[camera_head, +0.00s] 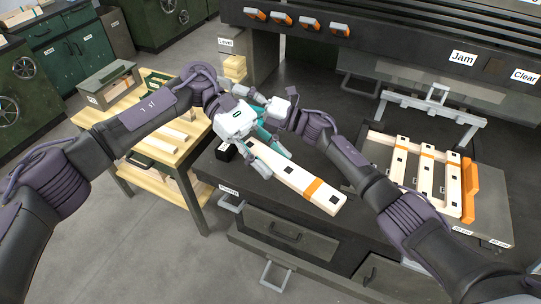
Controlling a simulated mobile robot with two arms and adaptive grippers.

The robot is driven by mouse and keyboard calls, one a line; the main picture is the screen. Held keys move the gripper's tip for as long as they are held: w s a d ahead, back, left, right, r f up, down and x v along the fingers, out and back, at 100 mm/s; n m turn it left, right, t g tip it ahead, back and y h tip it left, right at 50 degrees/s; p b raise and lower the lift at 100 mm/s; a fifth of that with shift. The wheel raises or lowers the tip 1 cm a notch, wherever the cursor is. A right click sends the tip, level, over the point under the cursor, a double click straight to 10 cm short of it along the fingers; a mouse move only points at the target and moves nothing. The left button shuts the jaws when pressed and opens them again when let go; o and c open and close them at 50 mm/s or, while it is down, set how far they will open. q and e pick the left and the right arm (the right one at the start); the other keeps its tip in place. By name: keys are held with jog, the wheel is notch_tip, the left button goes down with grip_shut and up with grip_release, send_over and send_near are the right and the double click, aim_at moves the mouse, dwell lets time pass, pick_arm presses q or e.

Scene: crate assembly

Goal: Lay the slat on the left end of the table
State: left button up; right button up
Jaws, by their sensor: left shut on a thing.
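The pale wooden slat (300,182) with an orange band runs diagonally over the dark bench top, its near end toward the lower right. My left gripper (268,146), with teal fingers, is shut on its far end. My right gripper (268,108) is close behind the left one, partly hidden, and its fingers do not show clearly. The light wooden table (188,152) stands at the left, with several wooden pieces on it. Whether the slat touches the dark bench top (262,186) cannot be told.
A small black block (226,151) is beside the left gripper. A slatted wooden frame (428,170) with an orange piece (469,188) lies on the right of the bench, near a grey metal bracket (432,105). A grey-green toolbox (108,84) stands on the wooden table's far left.

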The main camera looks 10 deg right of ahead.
jog(key=s+a+f+m+g+h, duration=0.1)
jog(key=s+a+f+m+h, duration=0.1)
jog(key=s+a+f+m, duration=0.95)
jog(key=s+a+f+m+h, duration=0.2)
jog(key=s+a+f+m, duration=0.2)
jog(key=s+a+f, duration=0.8)
jog(key=s+d+f+m+h, duration=0.3)
jog(key=s+d+f+m, duration=0.1)
jog(key=d+f, duration=0.6)
jog(key=s+d+f+m+h, duration=0.3)
jog(key=s+d+f+h, duration=0.1)
jog(key=d+f, duration=0.5)
jog(key=s+d+f+m+h, duration=0.3)
jog(key=s+d+f+m, duration=0.1)
jog(key=d+f, duration=0.6)
jog(key=s+d+f+m+g+h, duration=0.2)
jog(key=s+d+f, duration=0.3)
jog(key=s+d, duration=0.4)
jog(key=s+d+f+m+g+h, duration=0.2)
jog(key=s+d, duration=0.7)
jog(key=s, duration=0.6)
notch_tip(320, 180, down, 3)
jog(key=shift+s+d+r+m+g, duration=0.15)
jog(key=shift+s+m+g, duration=0.3)
jog(key=shift+g, duration=0.65)
